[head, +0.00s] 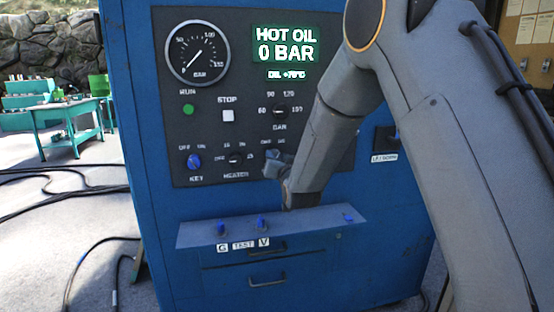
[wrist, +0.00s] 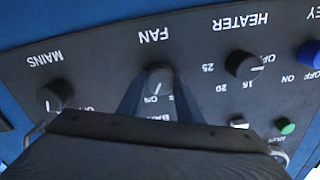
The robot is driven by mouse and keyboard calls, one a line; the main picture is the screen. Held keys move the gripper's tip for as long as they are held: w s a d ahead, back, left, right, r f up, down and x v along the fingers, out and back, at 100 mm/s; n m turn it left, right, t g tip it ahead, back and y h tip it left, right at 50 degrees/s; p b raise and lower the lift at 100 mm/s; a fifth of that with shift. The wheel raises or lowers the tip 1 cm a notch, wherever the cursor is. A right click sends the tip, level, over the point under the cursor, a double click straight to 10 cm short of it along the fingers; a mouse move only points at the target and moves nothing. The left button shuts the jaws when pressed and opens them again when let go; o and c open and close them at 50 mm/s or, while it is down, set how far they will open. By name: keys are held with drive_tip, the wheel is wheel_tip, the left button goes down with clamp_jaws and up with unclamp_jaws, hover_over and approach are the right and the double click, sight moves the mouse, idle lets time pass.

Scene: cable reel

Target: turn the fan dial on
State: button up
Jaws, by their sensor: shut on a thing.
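The fan dial (wrist: 159,76) is a dark round knob below the FAN label in the wrist view. Its white mark points down in the picture, near the ON lettering; the other lettering around it is partly hidden by my fingers. My gripper (wrist: 157,88) is shut on the fan dial, one finger on each side. In the head view my gripper (head: 277,163) is against the lower right of the dark control panel (head: 205,110), and it hides the fan dial there.
The heater dial (wrist: 243,64) and the mains dial (wrist: 56,95) flank the fan dial closely. A blue key switch (head: 193,161) is at the panel's left. A ledge (head: 300,222) with blue knobs juts out below. A display (head: 286,45) reads HOT OIL 0 BAR.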

drive_tip(key=o, duration=1)
drive_tip(key=shift+o, duration=0.2)
drive_tip(key=v, duration=0.8)
drive_tip(key=shift+b, duration=0.45)
drive_tip(key=shift+w, duration=0.1)
